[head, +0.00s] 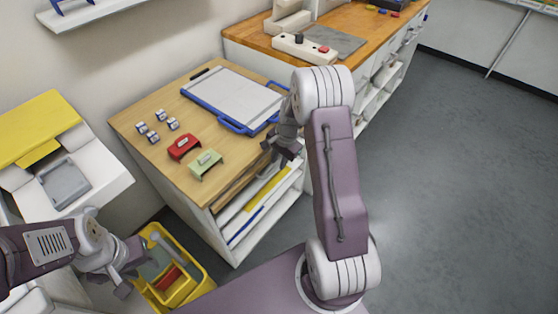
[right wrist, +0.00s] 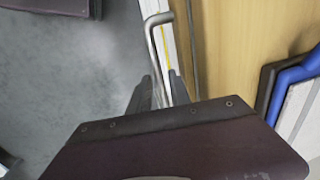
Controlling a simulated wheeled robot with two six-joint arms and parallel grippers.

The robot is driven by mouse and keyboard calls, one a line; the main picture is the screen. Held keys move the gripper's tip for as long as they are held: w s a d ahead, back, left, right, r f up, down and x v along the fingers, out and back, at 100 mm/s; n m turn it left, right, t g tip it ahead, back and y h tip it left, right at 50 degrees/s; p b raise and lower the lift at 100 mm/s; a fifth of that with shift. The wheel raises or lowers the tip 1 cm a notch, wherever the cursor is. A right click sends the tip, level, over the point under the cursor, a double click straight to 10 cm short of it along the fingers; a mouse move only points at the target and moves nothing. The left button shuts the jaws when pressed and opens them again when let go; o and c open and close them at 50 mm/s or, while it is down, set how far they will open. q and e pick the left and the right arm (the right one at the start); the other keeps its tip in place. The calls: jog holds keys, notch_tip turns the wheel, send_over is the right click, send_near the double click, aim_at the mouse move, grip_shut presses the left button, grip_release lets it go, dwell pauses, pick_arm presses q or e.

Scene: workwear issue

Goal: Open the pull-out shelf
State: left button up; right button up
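The pull-out shelf is a thin board (head: 236,187) just under the wooden top of the cabinet in the head view, and it looks pushed in. A grey metal bar handle (right wrist: 154,42) shows along the cabinet's front edge in the right wrist view. My right gripper (head: 287,154) is at that front edge. In the right wrist view its two fingers (right wrist: 160,88) are apart, on either side of the handle's lower end; I cannot tell whether they touch it. My left gripper (head: 128,272) hangs open and empty beside a yellow bin, away from the shelf.
Grey floor (head: 450,180) is free to the right.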

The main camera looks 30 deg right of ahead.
grip_shut()
dwell(1.1)
